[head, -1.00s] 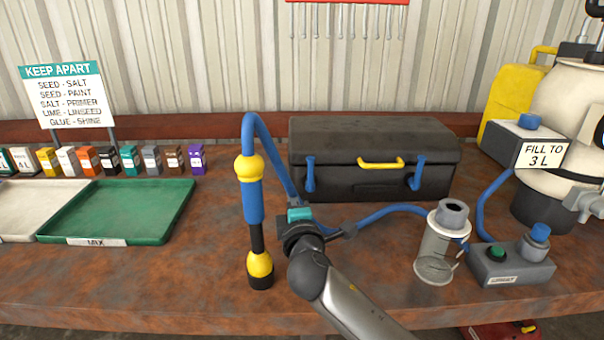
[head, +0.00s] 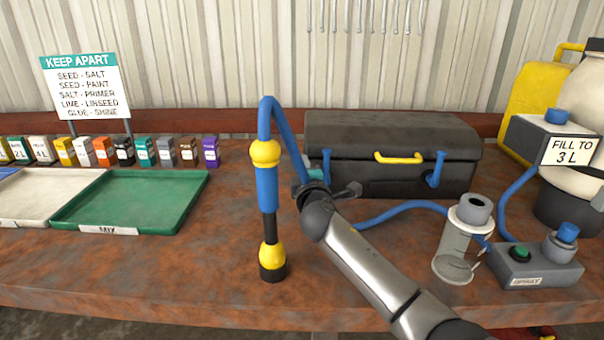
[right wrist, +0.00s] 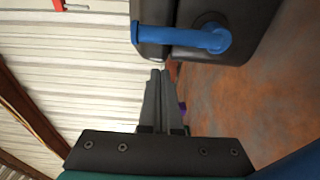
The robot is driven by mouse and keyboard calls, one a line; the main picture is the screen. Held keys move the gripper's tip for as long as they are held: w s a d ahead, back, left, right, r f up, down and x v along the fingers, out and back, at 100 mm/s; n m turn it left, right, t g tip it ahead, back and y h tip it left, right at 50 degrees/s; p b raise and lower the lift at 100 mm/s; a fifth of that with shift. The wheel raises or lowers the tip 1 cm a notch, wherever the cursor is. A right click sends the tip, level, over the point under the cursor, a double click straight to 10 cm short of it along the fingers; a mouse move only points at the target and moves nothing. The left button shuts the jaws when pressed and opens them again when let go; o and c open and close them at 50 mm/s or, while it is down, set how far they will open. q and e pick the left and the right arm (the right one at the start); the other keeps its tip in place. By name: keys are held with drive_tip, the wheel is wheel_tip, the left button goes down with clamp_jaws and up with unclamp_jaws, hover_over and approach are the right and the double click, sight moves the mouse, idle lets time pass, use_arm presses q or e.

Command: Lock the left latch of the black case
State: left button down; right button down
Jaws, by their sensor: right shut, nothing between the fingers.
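The black case (head: 385,150) stands on the bench, its lid down, with a yellow handle (head: 400,158) on the front. Its blue left latch (head: 327,164) is partly hidden behind my right gripper (head: 315,176) in the head view. In the right wrist view the left latch (right wrist: 180,38) runs across the seam between lid and base, roughly upright on the case. My right gripper (right wrist: 160,74) is shut and empty, its fingertips close beside the latch; I cannot tell whether they touch. The blue right latch (head: 436,168) leans slightly. My left gripper is out of view.
A blue and yellow hooked wand (head: 267,190) stands just left of my right arm. A clear cylinder (head: 458,240), a grey control box (head: 535,265) and a blue hose (head: 400,208) are on the right. A green tray (head: 130,205) lies left.

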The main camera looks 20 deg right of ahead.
sight(326, 166)
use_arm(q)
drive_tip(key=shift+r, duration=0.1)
use_arm(e)
drive_tip(key=shift+s+d, duration=0.4)
drive_tip(key=shift+d, duration=0.3)
drive_tip(key=shift+s+d, duration=0.4)
drive_tip(key=shift+d, duration=0.3)
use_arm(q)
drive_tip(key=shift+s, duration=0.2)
